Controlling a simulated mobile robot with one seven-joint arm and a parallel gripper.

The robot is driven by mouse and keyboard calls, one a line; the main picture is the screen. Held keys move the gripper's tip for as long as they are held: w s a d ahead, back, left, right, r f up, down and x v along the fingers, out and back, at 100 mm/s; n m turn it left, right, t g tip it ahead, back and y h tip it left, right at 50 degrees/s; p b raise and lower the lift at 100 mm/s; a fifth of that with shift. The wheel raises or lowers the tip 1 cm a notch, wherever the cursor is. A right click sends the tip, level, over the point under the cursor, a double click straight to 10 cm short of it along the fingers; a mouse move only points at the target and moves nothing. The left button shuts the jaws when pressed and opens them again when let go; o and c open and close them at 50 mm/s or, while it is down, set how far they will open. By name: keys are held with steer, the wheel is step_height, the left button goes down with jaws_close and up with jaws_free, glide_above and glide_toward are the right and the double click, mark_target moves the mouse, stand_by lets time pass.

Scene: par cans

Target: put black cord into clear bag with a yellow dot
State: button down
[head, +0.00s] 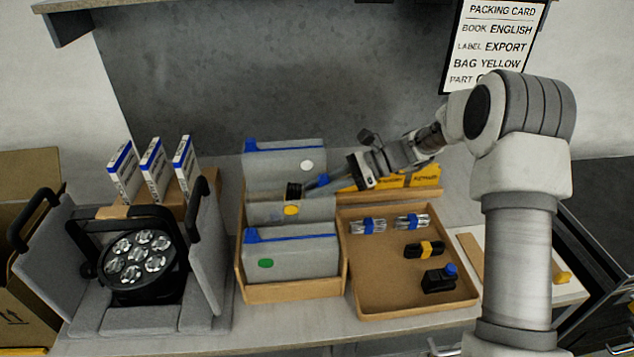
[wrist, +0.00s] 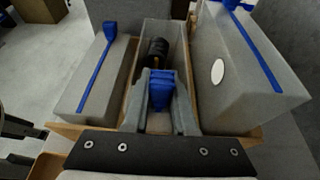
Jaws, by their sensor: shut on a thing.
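The clear bag with a yellow dot (head: 291,210) looks greyish and stands open in the middle of the wooden rack, between two other bags. Its open mouth shows in the wrist view (wrist: 178,48). My gripper (head: 312,187) is shut on the black cord, which has a blue part between the fingertips. The cord's dark end (head: 294,190) is at the bag's mouth. In the wrist view the black cord (wrist: 154,51) appears within the bag's opening, ahead of my gripper (wrist: 160,92). How deep it sits is unclear.
Bags with a white dot (head: 307,165) and a green dot (head: 266,263) flank the middle bag. A wooden tray (head: 380,290) at right holds clear bundles, a yellow-banded black cord (head: 425,249) and a black part (head: 439,279). A lamp case (head: 205,260) stands left.

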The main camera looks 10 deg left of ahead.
steer(key=shift+d+f, duration=0.15)
steer(key=shift+f, duration=0.35)
steer(key=c, duration=0.7)
jaws_free()
steer(key=c, duration=0.3)
steer(key=shift+r, duration=0.1)
steer(key=shift+r, duration=0.15)
steer(key=shift+w+r+p, duration=0.1)
steer(key=shift+r+p, duration=4.5)
steer(key=shift+r, duration=0.95)
